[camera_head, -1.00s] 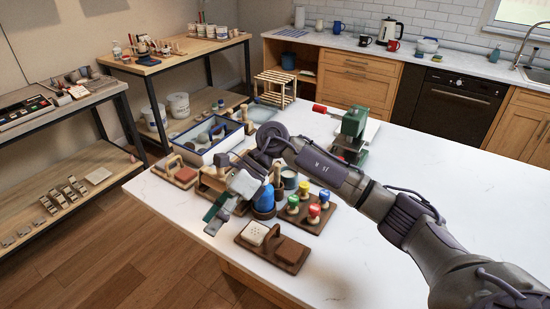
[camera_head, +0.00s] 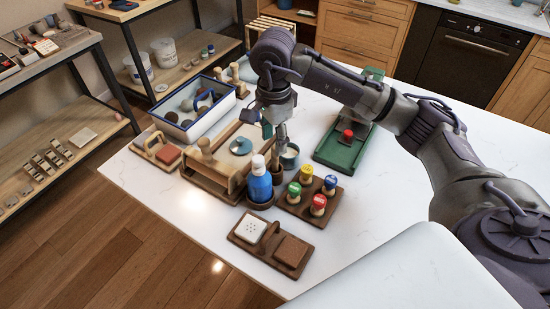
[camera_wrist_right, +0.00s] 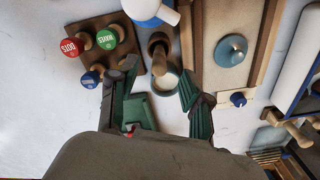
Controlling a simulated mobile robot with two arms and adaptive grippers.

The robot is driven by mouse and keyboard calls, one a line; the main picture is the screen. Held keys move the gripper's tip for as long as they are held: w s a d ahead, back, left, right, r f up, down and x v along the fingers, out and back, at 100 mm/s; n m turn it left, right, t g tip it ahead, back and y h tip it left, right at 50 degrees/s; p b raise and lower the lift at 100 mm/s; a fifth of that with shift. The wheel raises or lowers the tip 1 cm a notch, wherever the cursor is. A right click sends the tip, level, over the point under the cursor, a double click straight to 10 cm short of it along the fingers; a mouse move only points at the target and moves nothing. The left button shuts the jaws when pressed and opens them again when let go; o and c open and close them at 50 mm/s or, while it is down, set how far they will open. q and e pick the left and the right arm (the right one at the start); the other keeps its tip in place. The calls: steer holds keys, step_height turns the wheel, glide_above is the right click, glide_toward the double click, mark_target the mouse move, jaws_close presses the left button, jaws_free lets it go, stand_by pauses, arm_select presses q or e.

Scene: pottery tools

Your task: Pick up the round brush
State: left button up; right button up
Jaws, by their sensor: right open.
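My right gripper (camera_head: 281,142) points down over the tool stand on the white table, with its arm coming in from the right. In the right wrist view its two dark green fingers (camera_wrist_right: 158,76) are apart and empty. A brown wooden piece with a pale round top (camera_wrist_right: 158,46) stands ahead of and between the fingers. It may be the round brush, but its bristles cannot be made out. In the head view that spot, beside the blue bottle (camera_head: 260,184) and a small cup (camera_head: 289,157), is partly hidden by the gripper. My left gripper is not in view.
Coloured stamps on a wooden base (camera_head: 307,206) stand to the right. A wooden tray (camera_head: 241,235) with two blocks lies in front. A wooden board frame (camera_head: 209,176) and a blue-edged box (camera_head: 219,113) stand left. A green press (camera_head: 345,148) is behind right.

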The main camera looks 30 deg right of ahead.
steer(key=shift+f, duration=0.8)
steer(key=p, duration=0.3)
glide_above(275, 170)
steer(key=f, duration=0.4)
steer(key=shift+w+d, duration=0.25)
steer(key=shift+w, duration=0.05)
steer(key=shift+f, duration=0.45)
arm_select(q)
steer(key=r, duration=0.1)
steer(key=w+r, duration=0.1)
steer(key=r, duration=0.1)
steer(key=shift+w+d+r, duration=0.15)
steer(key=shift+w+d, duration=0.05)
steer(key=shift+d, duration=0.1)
arm_select(e)
steer(key=shift+f, duration=0.2)
jaws_close()
